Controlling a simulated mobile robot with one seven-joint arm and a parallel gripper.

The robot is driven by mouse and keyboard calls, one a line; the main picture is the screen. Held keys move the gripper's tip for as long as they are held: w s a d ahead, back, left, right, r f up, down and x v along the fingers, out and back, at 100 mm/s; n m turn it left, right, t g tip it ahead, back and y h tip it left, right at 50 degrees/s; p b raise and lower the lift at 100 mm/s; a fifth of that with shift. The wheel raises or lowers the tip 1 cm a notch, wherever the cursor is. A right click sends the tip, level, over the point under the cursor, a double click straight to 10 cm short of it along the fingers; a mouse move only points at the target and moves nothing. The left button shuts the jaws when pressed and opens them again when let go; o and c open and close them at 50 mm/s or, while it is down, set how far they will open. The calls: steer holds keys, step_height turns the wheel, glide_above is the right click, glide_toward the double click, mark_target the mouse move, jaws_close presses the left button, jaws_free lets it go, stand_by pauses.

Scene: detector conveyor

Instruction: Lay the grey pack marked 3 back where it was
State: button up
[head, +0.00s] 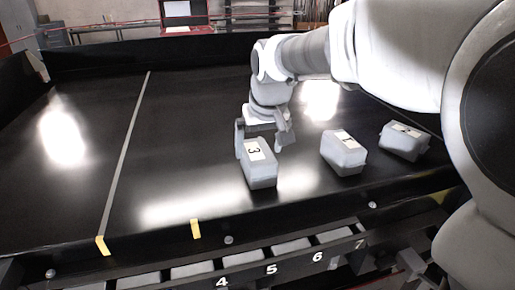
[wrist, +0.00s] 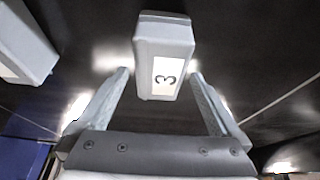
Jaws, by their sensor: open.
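The grey pack marked 3 (head: 260,172) rests on the black conveyor belt (head: 90,150), left of the other packs. Its white label with the 3 faces up. My gripper (head: 264,142) is low over the belt at the far end of this pack, with its fingers apart. In the wrist view the pack (wrist: 164,45) shows ahead, its labelled end between the two open fingers (wrist: 160,85). A gap shows between the pack and each finger, and I see no grip on it.
Two more grey packs lie on the belt to the right, a nearer one (head: 343,152) and a farther one (head: 404,141). A grey line (head: 125,160) crosses the belt at left. Yellow marks (head: 196,229) sit on the near edge, above numbered slots (head: 243,257). The belt's left side is clear.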

steer(key=v, duration=0.5)
steer(key=shift+r, duration=0.25)
steer(key=shift+s+d+r, duration=0.2)
steer(key=shift+s, duration=0.1)
steer(key=s+d+f+m, duration=0.1)
steer(key=s+d+f, duration=0.2)
steer(key=s+d, duration=0.3)
steer(key=s+d+f+m+t+h, duration=0.1)
steer(key=s+d+f, duration=0.3)
steer(key=s, duration=1.1)
steer(key=d+m, duration=0.1)
steer(key=d, duration=0.2)
steer(key=shift+f, duration=0.2)
steer(key=shift+s, duration=0.1)
